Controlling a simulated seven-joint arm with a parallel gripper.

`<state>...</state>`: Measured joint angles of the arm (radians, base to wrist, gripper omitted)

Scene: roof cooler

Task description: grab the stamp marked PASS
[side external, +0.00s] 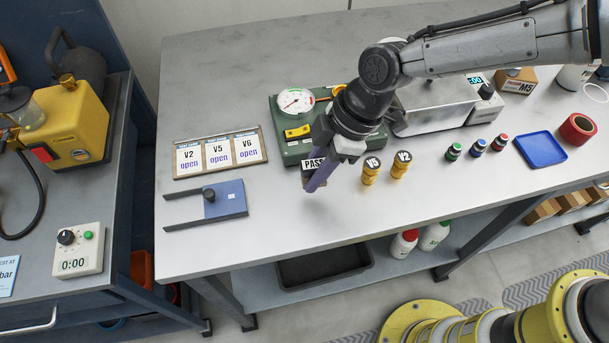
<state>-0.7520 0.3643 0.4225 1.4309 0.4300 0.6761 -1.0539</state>
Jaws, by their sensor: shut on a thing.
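My gripper points down over the middle of the grey table and is shut on the stamp. The fingers hide part of the stamp. I cannot tell whether its base touches the table.
Two brass pieces (371,170) stand close to the right. A green gauge unit (291,150) is behind. A blue slide plate (226,200) and a V2/V5/V6 card board (220,138) lie left. A blue tray (541,149) is right. The table's front is clear.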

